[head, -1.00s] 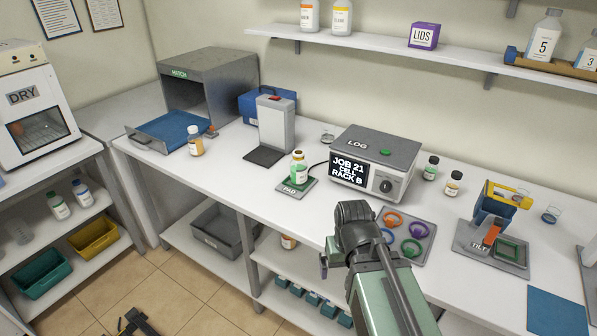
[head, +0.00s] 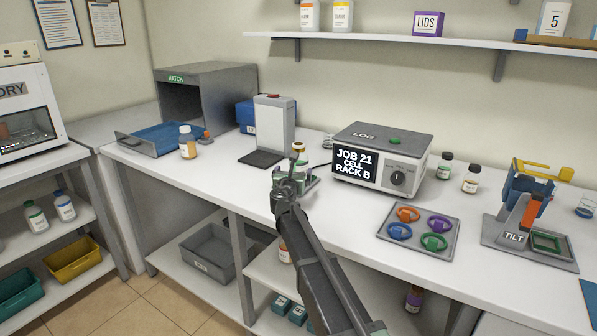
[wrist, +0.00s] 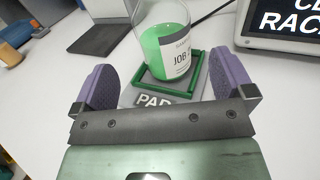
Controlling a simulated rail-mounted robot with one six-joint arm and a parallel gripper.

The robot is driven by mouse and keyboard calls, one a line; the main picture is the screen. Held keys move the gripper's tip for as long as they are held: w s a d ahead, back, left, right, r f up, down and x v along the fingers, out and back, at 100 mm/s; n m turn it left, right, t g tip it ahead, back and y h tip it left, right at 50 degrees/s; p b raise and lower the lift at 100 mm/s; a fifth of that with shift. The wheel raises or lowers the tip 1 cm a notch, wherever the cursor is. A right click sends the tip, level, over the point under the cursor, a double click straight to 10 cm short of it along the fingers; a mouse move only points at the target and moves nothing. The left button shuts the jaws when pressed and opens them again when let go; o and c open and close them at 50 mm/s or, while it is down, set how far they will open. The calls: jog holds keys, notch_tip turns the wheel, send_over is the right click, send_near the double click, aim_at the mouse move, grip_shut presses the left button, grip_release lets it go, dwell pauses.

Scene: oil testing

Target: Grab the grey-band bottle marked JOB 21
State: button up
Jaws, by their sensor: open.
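A clear bottle with green liquid and a white label reading "JOB" (wrist: 168,52) stands upright in the green frame of the grey PAD (wrist: 165,97). A greyish strip tops the label; the number is not legible. In the head view my gripper (head: 288,182) is just in front of the pad.
The LOG box (head: 380,165) stands right of the bottle, its screen reading JOB 21, CELL, RACK B. A grey upright device (head: 273,125) stands left.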

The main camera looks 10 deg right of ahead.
aim_at(299, 162)
jog(key=x, duration=0.8)
jog(key=shift+w+d, duration=0.2)
jog(key=shift+s, duration=0.1)
jog(key=shift+c, duration=0.3)
jog(key=c, duration=1.3)
notch_tip(299, 162, up, 20)
jog(key=p, duration=2)
